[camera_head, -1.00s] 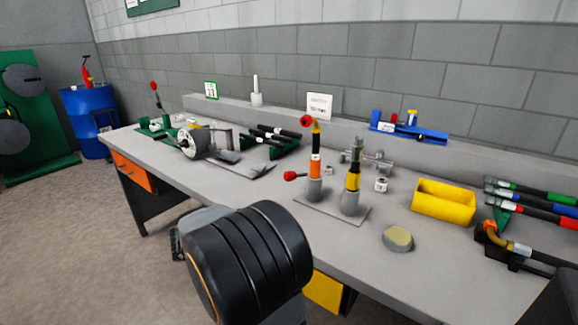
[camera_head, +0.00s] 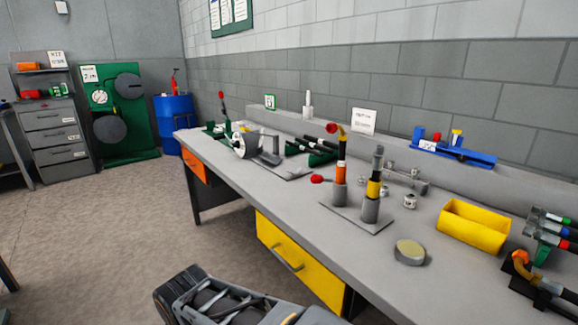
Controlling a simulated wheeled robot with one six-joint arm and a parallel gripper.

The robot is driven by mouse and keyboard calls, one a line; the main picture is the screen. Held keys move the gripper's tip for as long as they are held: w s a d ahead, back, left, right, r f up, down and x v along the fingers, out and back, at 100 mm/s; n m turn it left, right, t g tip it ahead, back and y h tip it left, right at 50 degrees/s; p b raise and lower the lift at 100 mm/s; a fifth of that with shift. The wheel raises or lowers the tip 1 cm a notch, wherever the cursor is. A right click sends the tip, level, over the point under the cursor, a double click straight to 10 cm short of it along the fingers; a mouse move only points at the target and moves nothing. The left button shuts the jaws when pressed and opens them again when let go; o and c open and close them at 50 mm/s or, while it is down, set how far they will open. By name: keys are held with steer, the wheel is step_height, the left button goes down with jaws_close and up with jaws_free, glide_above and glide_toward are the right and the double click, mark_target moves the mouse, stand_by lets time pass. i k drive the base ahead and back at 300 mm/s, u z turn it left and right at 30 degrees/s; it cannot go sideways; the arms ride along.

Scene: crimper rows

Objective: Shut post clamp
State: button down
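Two grey posts stand upright on a flat grey plate (camera_head: 352,222) in the middle of the bench. The left post (camera_head: 340,194) carries a black and orange hose with a curved brass and red end at its top. The right post (camera_head: 371,209) carries a black and yellow hose with a grey fitting. A red knob (camera_head: 317,179) sticks out to the left of the left post. I cannot tell which part is the clamp or how far it stands open. My gripper (camera_head: 180,288) seems to show as dark linkage at the bottom, well short of the bench; its fingers are unclear.
A yellow bin (camera_head: 474,228) and a round tin (camera_head: 410,252) lie right of the plate. Hoses rest in a rack (camera_head: 548,250) at the far right. A reel (camera_head: 240,145) and black tools sit left. A yellow drawer (camera_head: 300,262) is below.

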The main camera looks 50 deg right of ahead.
mark_target(315, 179)
steer(key=u, duration=0.65)
steer(key=i, duration=0.35)
steer(key=z, duration=2)
